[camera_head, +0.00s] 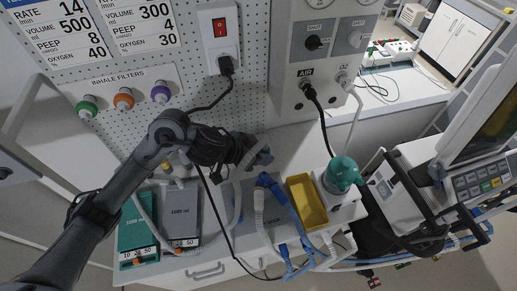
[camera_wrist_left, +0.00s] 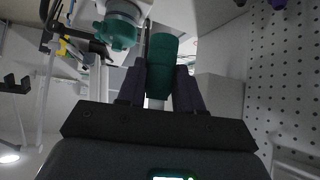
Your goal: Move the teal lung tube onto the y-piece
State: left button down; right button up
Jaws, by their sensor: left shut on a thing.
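My left gripper (camera_head: 262,156) reaches in from the left over the counter. It is shut on the teal end of the lung tube (camera_wrist_left: 161,62), which shows between the two fingers in the left wrist view (camera_wrist_left: 160,90). In the head view the gripper mostly hides this end. A pale hose (camera_head: 237,205) hangs below the gripper toward the lungs. The teal test lung (camera_head: 138,238) lies at the counter's left. Blue hoses (camera_head: 283,208) lie right of the gripper and run down to a blue branching piece (camera_head: 290,265), perhaps the y-piece; I cannot tell. My right gripper is not in view.
A grey lung (camera_head: 181,212) lies beside the teal one. A yellow tray (camera_head: 306,201) and a teal-topped canister (camera_head: 343,174) stand right of the blue hoses. The ventilator (camera_head: 440,170) is farther right. Black cables (camera_head: 325,130) hang from the wall panel.

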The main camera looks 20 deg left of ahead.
aim_at(260, 178)
pick_arm(q)
jog(key=shift+f+b, duration=0.3)
jog(key=shift+f, duration=1.2)
notch_tip(260, 178, down, 3)
jog(key=b, duration=0.4)
jog(key=shift+f, duration=0.1)
jog(key=shift+r, duration=0.2)
jog(key=shift+f+p, duration=0.2)
jog(key=shift+p, duration=0.25)
jog(key=shift+f, duration=0.4)
jog(key=shift+f+b, duration=0.8)
jog(key=shift+f, duration=0.15)
jog(key=shift+f, duration=0.1)
